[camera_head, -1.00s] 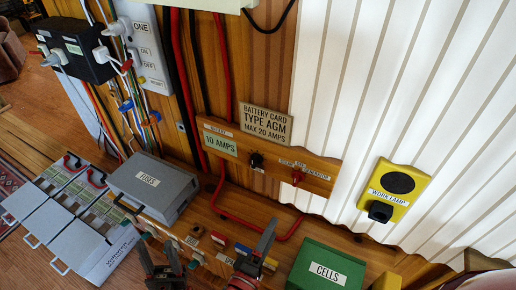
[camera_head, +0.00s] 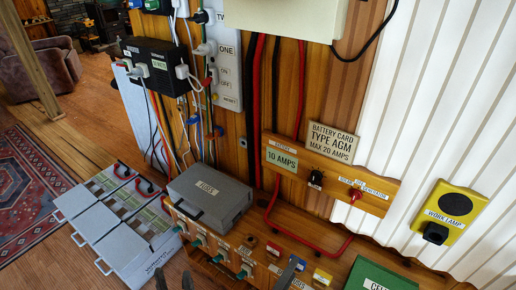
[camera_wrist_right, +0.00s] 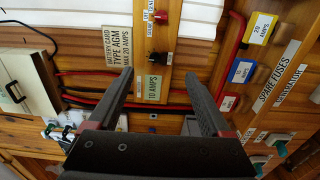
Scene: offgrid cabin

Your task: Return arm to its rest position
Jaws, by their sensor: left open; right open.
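Most of both arms is out of the head view.
A grey fuses box (camera_head: 209,194) sits on the shelf, left of the right gripper. A green cells box (camera_head: 378,277) is at the lower right. Grey battery cases (camera_head: 121,246) stand at the left. Open floor (camera_head: 60,118) lies at the upper left.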

